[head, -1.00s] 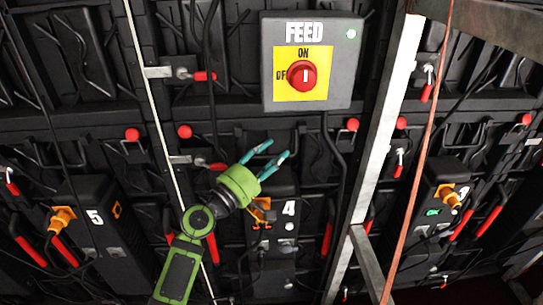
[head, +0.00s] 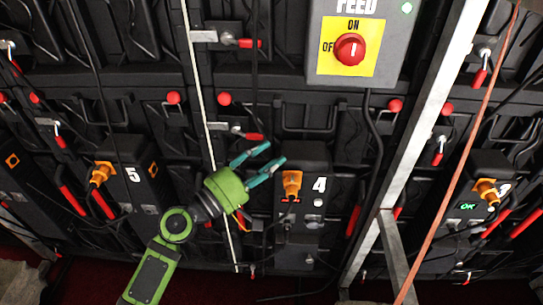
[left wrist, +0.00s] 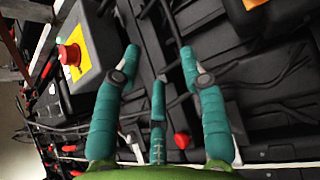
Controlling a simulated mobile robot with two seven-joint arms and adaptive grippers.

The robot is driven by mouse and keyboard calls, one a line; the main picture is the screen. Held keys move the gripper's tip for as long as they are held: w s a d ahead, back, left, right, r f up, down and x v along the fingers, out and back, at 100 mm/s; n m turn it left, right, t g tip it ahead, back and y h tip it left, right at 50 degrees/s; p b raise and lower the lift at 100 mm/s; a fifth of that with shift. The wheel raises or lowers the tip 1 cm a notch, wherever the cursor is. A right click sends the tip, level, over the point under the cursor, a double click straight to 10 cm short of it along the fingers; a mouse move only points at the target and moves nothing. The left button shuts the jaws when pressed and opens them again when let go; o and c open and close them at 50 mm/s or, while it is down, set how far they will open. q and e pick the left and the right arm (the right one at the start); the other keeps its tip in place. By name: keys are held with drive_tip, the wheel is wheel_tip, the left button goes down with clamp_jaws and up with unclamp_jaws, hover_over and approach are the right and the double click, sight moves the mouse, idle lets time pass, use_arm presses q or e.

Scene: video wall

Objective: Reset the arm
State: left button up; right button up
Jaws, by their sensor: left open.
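My left gripper (head: 262,163) is open and empty, with its teal fingers apart in front of the black wall panels. It is just left of and above the orange connector on the box marked 4 (head: 319,206). In the left wrist view the open fingers (left wrist: 158,75) show nothing between them but dark panel and cables behind. My green left arm (head: 160,262) comes up from the bottom left. My right gripper is in neither view.
The grey FEED box with its red knob (head: 350,49) hangs above right; its knob also shows in the left wrist view (left wrist: 70,54). Boxes 5 (head: 133,176) and 3 (head: 478,205) flank box 4. A pale metal post (head: 428,135) and orange cable (head: 455,180) stand right.

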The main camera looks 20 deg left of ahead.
use_arm(q)
drive_tip(key=w+a+f+g+y+p, duration=0.1)
drive_tip(key=a+f+y, duration=0.15)
drive_tip(key=f, duration=0.65)
drive_tip(key=a+f+g+y+p, duration=0.1)
drive_tip(key=f+y, duration=0.2)
drive_tip(key=f, duration=0.5)
drive_tip(key=s+a+f+m+g+y+p, duration=0.1)
drive_tip(key=s+f+g+y, duration=0.3)
drive_tip(key=f, duration=0.6)
drive_tip(key=s+a+f+m+g+h+p, duration=0.1)
drive_tip(key=s+a+f+p, duration=0.1)
drive_tip(key=s+f, duration=0.6)
drive_tip(key=s+f+m+g+y+p, duration=0.1)
drive_tip(key=s+f, duration=0.4)
drive_tip(key=s, duration=0.5)
drive_tip(key=s+a+f+m+g+y+p, duration=0.1)
drive_tip(key=s+f+m+g, duration=0.3)
drive_tip(key=s, duration=0.7)
drive_tip(key=s+a+f+m+g+y+p, duration=0.1)
drive_tip(key=s+f+m+g, duration=0.2)
drive_tip(key=s+f, duration=0.5)
drive_tip(key=s+m, duration=0.1)
drive_tip(key=s, duration=0.2)
drive_tip(key=shift+a+f, duration=0.2)
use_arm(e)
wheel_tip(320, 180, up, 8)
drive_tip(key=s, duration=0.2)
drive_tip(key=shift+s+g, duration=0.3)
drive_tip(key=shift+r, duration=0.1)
